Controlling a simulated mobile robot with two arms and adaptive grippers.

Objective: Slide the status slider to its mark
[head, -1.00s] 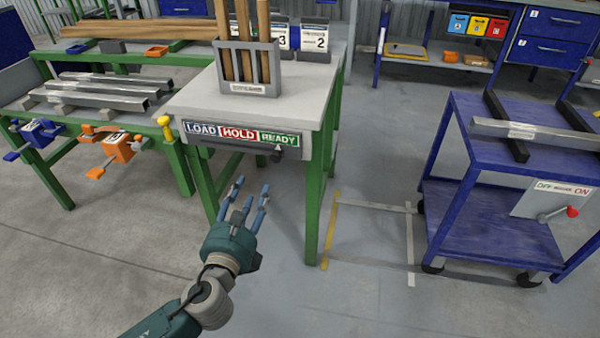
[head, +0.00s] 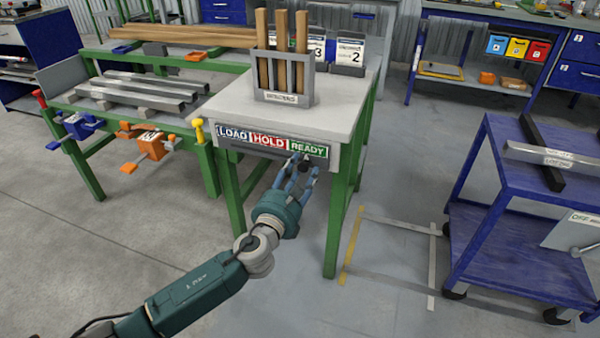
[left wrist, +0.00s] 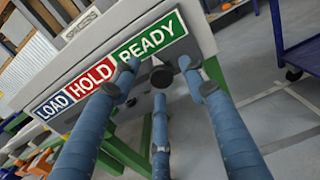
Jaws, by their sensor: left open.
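The status slider panel (head: 268,143) is on the table's front edge, with a blue LOAD, a red HOLD and a green READY label. Its black knob (left wrist: 162,76) shows below the READY label in the left wrist view. In the head view the knob is partly hidden by my fingers. My left gripper (head: 304,164) is at the panel's right part, in front of READY. It is open, with blue fingers on both sides of the knob and one below it in the left wrist view. Contact with the knob cannot be told. My right gripper is not in view.
A grey holder (head: 285,97) with wooden sticks stands on the table top (head: 335,113). A green bench with metal bars (head: 150,88) and clamps is at left. A blue cart (head: 520,250) stands at right. Open floor lies between table and cart.

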